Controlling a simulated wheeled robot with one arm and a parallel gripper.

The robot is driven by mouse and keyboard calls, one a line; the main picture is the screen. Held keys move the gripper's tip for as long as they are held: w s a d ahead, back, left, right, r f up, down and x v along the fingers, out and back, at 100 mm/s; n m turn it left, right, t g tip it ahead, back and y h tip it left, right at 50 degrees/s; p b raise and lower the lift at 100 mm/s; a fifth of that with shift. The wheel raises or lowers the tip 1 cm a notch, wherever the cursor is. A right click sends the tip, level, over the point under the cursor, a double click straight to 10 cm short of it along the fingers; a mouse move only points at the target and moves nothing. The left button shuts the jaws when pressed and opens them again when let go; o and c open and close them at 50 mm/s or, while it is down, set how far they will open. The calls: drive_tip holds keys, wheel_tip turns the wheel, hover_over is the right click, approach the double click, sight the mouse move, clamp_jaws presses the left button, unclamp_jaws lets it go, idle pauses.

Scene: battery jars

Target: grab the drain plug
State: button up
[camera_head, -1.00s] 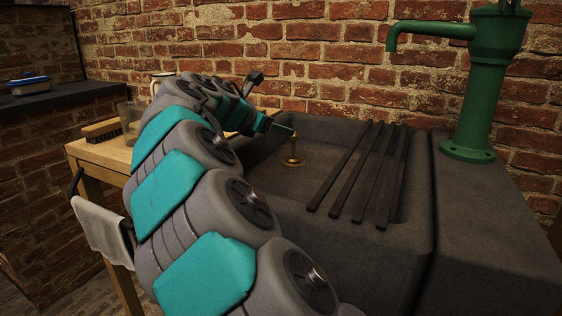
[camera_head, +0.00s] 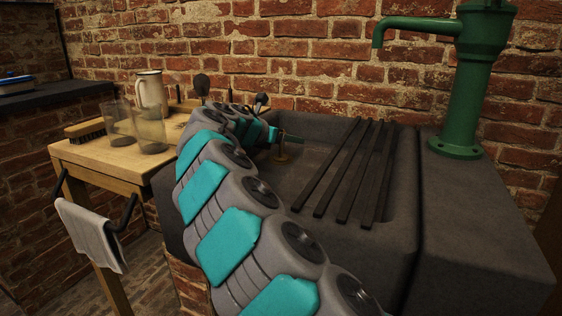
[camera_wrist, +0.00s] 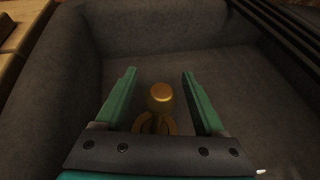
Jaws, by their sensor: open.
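The drain plug (camera_wrist: 161,97) is a small brass piece with a round knob on top, standing in the dark stone sink (camera_head: 308,124). My gripper (camera_wrist: 158,82) has two green fingers spread apart, one on each side of the knob, with a gap on both sides.
Dark slats (camera_head: 345,180) lie across the sink's right part. A green hand pump (camera_head: 474,85) stands on the right ledge. A wooden table (camera_head: 120,160) at left holds glass jars (camera_head: 150,135), a cream jug (camera_head: 149,90) and a brush (camera_head: 85,130). A towel (camera_head: 90,235) hangs from its front.

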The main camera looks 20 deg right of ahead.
drive_tip(key=shift+c, duration=0.2)
clamp_jaws()
idle(0.4)
idle(0.9)
